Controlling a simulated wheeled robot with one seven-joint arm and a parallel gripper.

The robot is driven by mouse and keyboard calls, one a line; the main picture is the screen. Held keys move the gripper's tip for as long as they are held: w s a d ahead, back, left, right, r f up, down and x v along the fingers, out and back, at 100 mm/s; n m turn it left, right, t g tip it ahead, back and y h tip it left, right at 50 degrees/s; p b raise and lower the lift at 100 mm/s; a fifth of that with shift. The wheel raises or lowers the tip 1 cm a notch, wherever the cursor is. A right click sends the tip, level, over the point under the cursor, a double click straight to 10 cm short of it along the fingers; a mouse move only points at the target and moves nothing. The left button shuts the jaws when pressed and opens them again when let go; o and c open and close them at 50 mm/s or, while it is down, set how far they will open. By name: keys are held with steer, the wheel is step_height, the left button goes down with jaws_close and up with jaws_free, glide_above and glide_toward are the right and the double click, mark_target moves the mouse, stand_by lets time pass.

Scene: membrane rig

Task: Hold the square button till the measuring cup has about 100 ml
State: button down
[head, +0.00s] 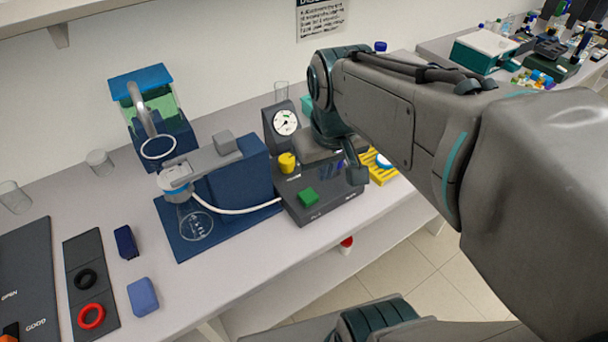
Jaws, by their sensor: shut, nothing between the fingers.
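The square button (308,196) is green and sits on top of a dark grey control box (320,210). My gripper (357,174) is shut and empty, over the right part of the box and to the right of the button. A gap shows between it and the button; I cannot tell if its tips touch the box. The clear measuring cup (196,226) with white markings stands on a blue base, under the grey-white filter holder (174,182). I cannot read its liquid level.
A yellow knob (287,162) and a dial gauge (285,122) stand behind the button. A white hose (240,211) runs from the holder to the box. A green-liquid tank (165,108) stands behind. Blue blocks (142,296) and a ring tray (82,262) lie at left.

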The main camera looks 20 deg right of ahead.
mark_target(309, 194)
steer(key=w+f+n+g+b, duration=0.2)
steer(key=w+f+b, duration=0.1)
steer(key=w, duration=0.7)
steer(key=shift+w+g, duration=0.3)
steer(key=shift+w, duration=0.05)
steer(key=shift+d, duration=0.1)
step_height(309, 194, down, 14)
steer(key=shift+r+p, duration=0.1)
steer(key=shift+p, duration=0.4)
